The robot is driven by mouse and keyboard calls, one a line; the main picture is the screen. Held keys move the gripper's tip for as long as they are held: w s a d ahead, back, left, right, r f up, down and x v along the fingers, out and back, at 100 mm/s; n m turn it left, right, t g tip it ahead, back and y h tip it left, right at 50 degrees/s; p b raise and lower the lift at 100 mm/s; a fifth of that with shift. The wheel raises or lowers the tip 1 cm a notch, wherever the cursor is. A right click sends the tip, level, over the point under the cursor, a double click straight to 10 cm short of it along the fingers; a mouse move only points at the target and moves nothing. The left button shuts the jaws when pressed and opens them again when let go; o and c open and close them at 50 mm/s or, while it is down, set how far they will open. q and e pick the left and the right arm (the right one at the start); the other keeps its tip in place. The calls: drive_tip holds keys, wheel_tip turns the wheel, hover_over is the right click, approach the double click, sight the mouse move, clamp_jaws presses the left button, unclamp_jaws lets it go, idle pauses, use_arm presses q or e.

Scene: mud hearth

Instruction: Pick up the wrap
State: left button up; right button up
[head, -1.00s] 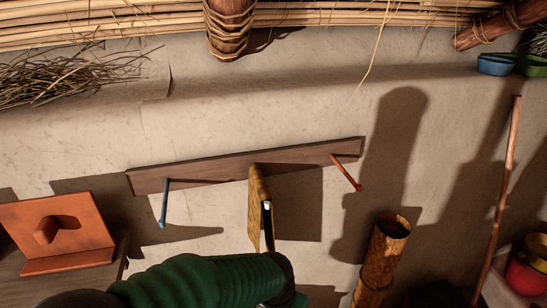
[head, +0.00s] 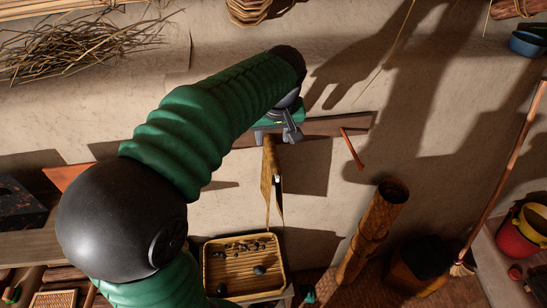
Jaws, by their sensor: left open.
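The wrap (head: 268,178) appears to be the narrow mustard-brown cloth hanging from the middle of the wooden peg rail (head: 330,125), seen nearly edge-on. My left gripper (head: 289,131) is open at the rail, just above the top of the wrap. One grey finger shows clearly; the gripper body and forearm hide much of the rest. The gap between gripper and cloth is hard to judge, and I see nothing held. The left part of the rail is hidden behind my green arm. My right gripper is not in view.
A red peg (head: 352,148) sticks out right of the wrap. Below are a woven tray (head: 243,289) with small dark pieces and a tall rolled tube (head: 372,230). Dry straw (head: 75,45) lies upper left.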

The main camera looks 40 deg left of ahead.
sight(273, 152)
use_arm(q)
drive_tip(key=x, duration=0.4)
drive_tip(key=shift+s+a+r+p, duration=0.1)
drive_tip(key=shift+a+p, duration=0.05)
drive_tip(key=shift+p, duration=0.15)
drive_tip(key=shift+a+f, duration=0.1)
drive_tip(key=shift+f, duration=0.25)
drive_tip(key=shift+f+p, duration=0.3)
drive_tip(key=shift+p, duration=0.15)
drive_tip(key=f, duration=0.1)
drive_tip(key=w+f+p, duration=0.1)
drive_tip(key=f+p, duration=0.1)
drive_tip(key=shift+w+a+f, duration=0.1)
drive_tip(key=shift+w+f, duration=0.15)
drive_tip(key=shift+f, duration=0.1)
drive_tip(key=shift+w+a+f, duration=0.1)
drive_tip(key=shift+w+f, duration=0.2)
drive_tip(key=shift+f, duration=0.1)
drive_tip(key=shift+s+a, duration=0.1)
drive_tip(key=shift+a, duration=0.05)
drive_tip(key=shift+c, duration=1.3)
drive_tip(key=shift+s+a, duration=0.1)
drive_tip(key=shift+s, duration=0.05)
drive_tip(key=c, duration=0.5)
drive_tip(key=shift+r, duration=0.1)
drive_tip(key=shift+c, duration=1)
clamp_jaws()
